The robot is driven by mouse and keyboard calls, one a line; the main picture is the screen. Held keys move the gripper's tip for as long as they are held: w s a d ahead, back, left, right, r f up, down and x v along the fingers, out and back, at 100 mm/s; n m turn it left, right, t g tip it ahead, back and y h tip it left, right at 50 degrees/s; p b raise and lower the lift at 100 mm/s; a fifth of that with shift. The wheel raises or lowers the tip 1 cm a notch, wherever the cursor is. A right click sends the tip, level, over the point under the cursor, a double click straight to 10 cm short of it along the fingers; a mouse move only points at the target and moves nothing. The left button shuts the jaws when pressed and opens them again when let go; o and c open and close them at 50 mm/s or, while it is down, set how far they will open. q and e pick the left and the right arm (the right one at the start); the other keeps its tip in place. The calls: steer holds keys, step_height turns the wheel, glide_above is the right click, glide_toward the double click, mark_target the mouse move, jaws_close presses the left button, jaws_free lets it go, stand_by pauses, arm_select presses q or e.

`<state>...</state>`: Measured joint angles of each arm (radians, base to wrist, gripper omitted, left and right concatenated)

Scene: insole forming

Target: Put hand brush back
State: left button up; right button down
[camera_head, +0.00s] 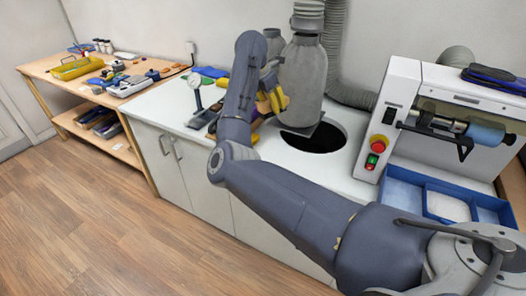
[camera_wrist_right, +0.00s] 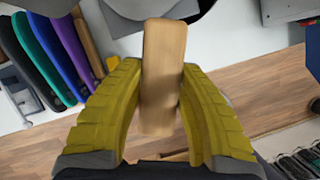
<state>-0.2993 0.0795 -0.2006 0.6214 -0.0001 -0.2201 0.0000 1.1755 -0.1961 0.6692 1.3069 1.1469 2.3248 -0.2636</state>
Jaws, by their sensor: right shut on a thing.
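The hand brush shows in the right wrist view as a light wooden block or handle (camera_wrist_right: 163,75); no bristles can be made out. My right gripper (camera_wrist_right: 152,68) is shut on it, with a yellow finger on each side of the wood. In the head view the right gripper (camera_head: 274,98) is over the white worktop, just left of the grey extraction hood. My own arm hides much of it there, and the brush is hard to make out. My left gripper is not in view.
The worktop (camera_head: 171,103) has a dark round opening (camera_head: 314,137) under the grey hood (camera_head: 302,82). A machine with a blue tray (camera_head: 403,190) stands at the right. Coloured sheets (camera_wrist_right: 52,50) stand close by the gripper. A wooden bench (camera_head: 45,70) stands at left.

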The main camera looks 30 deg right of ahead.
step_height(320, 180, down, 19)
stand_by(0.7)
steer(key=shift+f, duration=0.2)
steer(key=c, duration=1)
jaws_free()
